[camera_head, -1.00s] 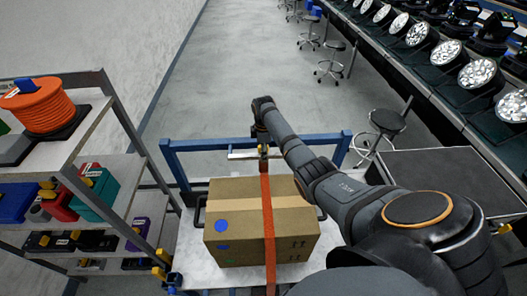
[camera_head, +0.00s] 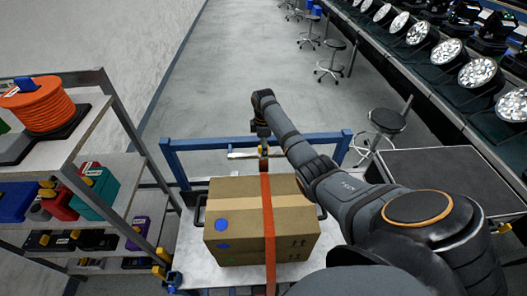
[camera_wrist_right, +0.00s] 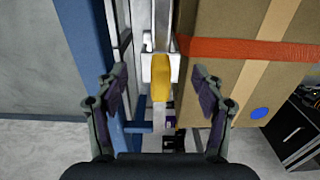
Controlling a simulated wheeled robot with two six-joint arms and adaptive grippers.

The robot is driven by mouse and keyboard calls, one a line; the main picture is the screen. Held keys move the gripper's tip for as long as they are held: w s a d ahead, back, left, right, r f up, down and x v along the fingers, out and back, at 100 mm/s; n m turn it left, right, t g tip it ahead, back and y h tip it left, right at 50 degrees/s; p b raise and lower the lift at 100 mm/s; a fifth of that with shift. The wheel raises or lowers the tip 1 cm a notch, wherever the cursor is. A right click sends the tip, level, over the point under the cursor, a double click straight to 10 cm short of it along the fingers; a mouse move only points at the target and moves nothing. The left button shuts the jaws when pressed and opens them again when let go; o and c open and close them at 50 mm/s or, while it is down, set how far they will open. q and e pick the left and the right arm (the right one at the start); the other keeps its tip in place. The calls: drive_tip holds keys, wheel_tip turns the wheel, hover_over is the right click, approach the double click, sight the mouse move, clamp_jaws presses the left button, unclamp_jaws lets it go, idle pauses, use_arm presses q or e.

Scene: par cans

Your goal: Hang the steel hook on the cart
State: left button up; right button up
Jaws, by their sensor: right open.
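The cart has a blue rail frame (camera_head: 215,143) and a pale deck (camera_head: 195,265). A cardboard box (camera_head: 240,193) stands on it with an orange strap (camera_head: 267,215) over its top. In the right wrist view a yellow piece (camera_wrist_right: 161,68) sits on a pale metal bracket (camera_wrist_right: 147,70) beside the box at the strap's end. I cannot tell for sure which part is the steel hook. My right gripper (camera_wrist_right: 160,80) is open, its fingers on either side of the yellow piece and apart from it. It also shows small over the far rail (camera_head: 263,140). My left gripper is not in view.
A shelf rack (camera_head: 110,110) with an orange cable reel (camera_head: 40,105) and coloured cases stands on the left. Stage lights line the bench on the right, with a stool (camera_head: 386,121) before it. The floor (camera_head: 235,85) beyond the cart is clear.

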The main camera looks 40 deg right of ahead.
wheel_tip(320, 180, up, 10)
drive_tip(key=shift+f, duration=0.15)
idle(0.3)
